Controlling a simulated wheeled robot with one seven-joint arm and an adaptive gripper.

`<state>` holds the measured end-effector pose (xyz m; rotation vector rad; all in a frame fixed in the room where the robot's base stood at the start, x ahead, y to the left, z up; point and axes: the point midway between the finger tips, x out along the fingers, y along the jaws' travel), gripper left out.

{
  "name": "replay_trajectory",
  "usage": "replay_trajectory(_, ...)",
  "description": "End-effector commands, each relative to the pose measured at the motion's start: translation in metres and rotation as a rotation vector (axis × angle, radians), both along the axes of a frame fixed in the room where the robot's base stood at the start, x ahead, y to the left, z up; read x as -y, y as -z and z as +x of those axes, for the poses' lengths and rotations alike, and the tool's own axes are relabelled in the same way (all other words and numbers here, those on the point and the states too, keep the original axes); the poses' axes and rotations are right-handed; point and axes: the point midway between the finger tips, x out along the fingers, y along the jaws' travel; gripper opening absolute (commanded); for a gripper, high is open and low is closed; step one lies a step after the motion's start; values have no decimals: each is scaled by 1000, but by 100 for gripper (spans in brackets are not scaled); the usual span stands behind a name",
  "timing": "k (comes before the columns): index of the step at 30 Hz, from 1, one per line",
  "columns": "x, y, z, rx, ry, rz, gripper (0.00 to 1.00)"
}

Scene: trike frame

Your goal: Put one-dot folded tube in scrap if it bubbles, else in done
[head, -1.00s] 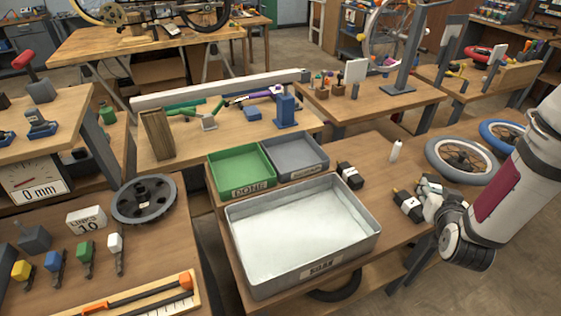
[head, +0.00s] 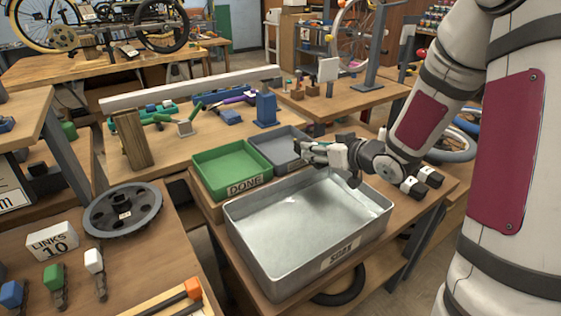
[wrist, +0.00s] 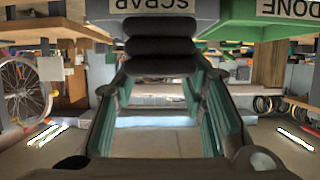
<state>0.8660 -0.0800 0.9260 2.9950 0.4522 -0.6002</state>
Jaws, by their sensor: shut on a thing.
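My gripper (head: 312,150) is over the back right of the soak tray (head: 240,232), in front of the grey scrap tray (head: 262,143). In the wrist view it is shut on a dark, ridged folded tube (wrist: 160,46) between the fingertips. No dot mark or bubbles can be made out on it. The scrap tray also shows in the wrist view (wrist: 208,10), beside the green done tray (wrist: 240,32). In the head view the done tray (head: 215,162) stands left of the scrap tray. Two black tubes with white labels (head: 411,187) (head: 429,175) lie right of the soak tray.
The soak tray holds clear liquid and lies just below my gripper. A side table at the left carries a grey wheel (head: 123,212) and a LINKS 10 block (head: 52,241). A bench behind holds a wooden block (head: 132,140) and a blue block (head: 265,110).

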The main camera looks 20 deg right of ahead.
Motion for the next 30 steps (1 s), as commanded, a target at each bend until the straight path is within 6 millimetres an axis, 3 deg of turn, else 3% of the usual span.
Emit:
replay_trajectory(5,1,3,7,2,-14,0,2)
replay_trajectory(21,-64,14,108,3,-16,1,2)
replay_trajectory(30,-75,16,127,2,-14,1,2)
